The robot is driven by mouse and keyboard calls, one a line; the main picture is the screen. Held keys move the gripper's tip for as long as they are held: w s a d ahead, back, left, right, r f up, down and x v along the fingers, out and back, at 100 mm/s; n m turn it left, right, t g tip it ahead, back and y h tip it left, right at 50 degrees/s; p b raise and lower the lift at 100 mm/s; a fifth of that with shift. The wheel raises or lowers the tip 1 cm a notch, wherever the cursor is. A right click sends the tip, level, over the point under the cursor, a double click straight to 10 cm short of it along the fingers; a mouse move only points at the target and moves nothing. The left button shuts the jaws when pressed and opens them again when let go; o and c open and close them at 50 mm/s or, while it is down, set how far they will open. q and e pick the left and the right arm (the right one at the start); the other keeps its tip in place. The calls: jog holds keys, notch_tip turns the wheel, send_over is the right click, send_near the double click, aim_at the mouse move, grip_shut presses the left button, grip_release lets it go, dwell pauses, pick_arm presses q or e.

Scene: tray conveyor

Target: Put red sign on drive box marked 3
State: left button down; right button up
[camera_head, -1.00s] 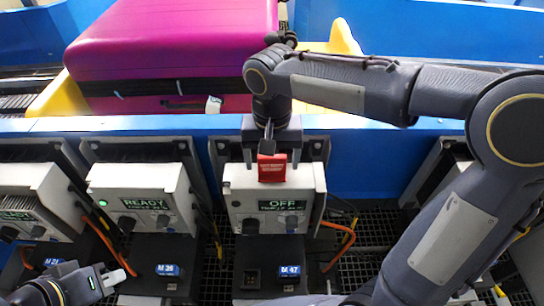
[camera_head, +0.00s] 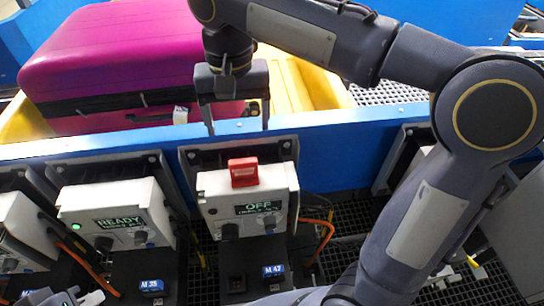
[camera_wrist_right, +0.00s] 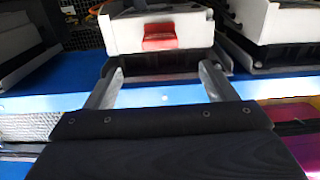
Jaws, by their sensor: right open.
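A red sign (camera_head: 243,172) sits on the top front edge of a white drive box (camera_head: 220,207) whose display reads OFF. A blue label (camera_head: 273,271) below that box appears to read M 47. My right gripper (camera_head: 238,126) is open and empty above and behind the sign, apart from it, over the blue rail. In the right wrist view, the red sign (camera_wrist_right: 160,36) on the box lies beyond the two spread fingers (camera_wrist_right: 163,74). My left gripper (camera_head: 90,298) is partly in view at the bottom left edge; its jaw state is unclear.
A second drive box (camera_head: 115,218) reads READY with a green light, and its blue label (camera_head: 151,286) seems to read M 35. A magenta suitcase (camera_head: 115,55) lies in a yellow tray (camera_head: 320,85) behind the blue rail (camera_head: 345,122). Orange cables (camera_head: 318,232) run beside the boxes.

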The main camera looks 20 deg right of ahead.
jog(key=s+d+f+t+y, duration=0.2)
jog(key=s+d+f, duration=0.2)
jog(key=s+f, duration=0.3)
jog(key=s+d+f+n+t+y, duration=0.1)
jog(key=s+d+f+t, duration=0.2)
jog(key=s+f, duration=0.3)
jog(key=s+d, duration=0.1)
jog(key=s, duration=0.2)
jog(key=shift+d+f+n+t+y, duration=0.15)
jog(key=shift+f+n+t+y, duration=0.15)
jog(key=shift+f+y, duration=0.1)
